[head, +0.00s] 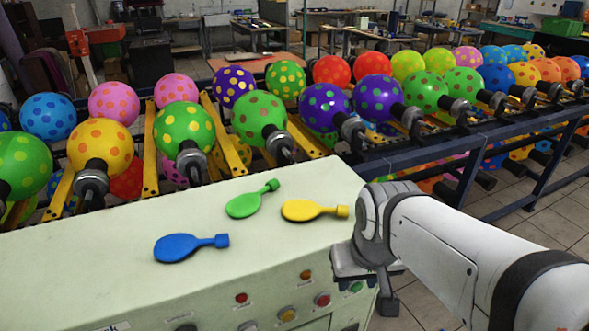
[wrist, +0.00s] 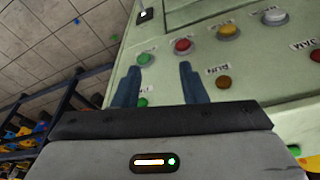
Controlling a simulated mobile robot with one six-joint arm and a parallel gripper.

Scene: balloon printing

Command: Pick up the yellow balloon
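The yellow balloon (head: 313,210) lies flat and uninflated on the pale green machine top (head: 120,260), near its right edge, with its neck pointing right. A green balloon (head: 250,199) lies just left of it, and a blue balloon (head: 190,247) lies further left and nearer. My gripper hangs beside the machine's front right corner, to the right of and below the yellow balloon, apart from it. In the wrist view my gripper (wrist: 160,88) shows two dark blue fingers spread apart with nothing between them.
The machine's front panel carries several buttons, including a red one (head: 322,299); they also show close in front of my fingers in the wrist view. Racks of inflated dotted balloons (head: 184,126) stand behind the machine. Tiled floor (head: 520,238) is open at right.

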